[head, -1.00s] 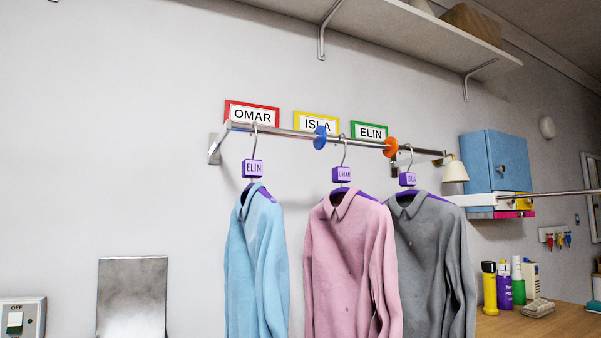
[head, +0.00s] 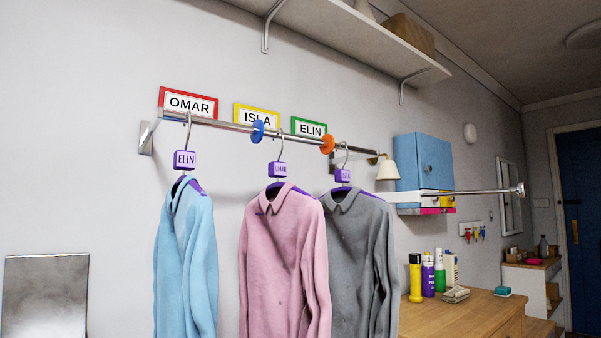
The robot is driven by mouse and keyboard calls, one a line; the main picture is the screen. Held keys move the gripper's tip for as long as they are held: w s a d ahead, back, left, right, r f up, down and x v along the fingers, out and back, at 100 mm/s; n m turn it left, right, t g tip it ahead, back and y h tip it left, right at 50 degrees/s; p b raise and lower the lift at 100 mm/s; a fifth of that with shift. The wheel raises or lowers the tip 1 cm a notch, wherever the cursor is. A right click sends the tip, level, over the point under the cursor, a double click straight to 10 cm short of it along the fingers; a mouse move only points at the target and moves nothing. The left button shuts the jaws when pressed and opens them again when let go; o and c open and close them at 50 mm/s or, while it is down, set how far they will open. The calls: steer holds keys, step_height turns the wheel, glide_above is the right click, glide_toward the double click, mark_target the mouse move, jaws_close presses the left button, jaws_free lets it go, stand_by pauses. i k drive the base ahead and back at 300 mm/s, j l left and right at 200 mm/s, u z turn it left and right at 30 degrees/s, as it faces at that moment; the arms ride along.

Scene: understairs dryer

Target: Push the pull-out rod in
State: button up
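The pull-out rod (head: 470,191) is a thin chrome bar in the right part of the head view. It sticks out to the right, roughly level, from a slim white housing (head: 398,197) below a blue cabinet. A round chrome knob (head: 520,190) caps its free end. The rod is extended and nothing hangs on it. My gripper is not in view, so whether it is open or shut does not show.
A wall rail (head: 210,123) holds blue (head: 187,255), pink (head: 283,260) and grey (head: 362,260) shirts left of the rod. The blue cabinet (head: 423,160) is behind it. Bottles (head: 428,275) stand on a wooden top (head: 470,312) below. A blue door (head: 580,210) is at far right.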

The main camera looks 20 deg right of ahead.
mark_target(521, 190)
steer(key=z, duration=1.45)
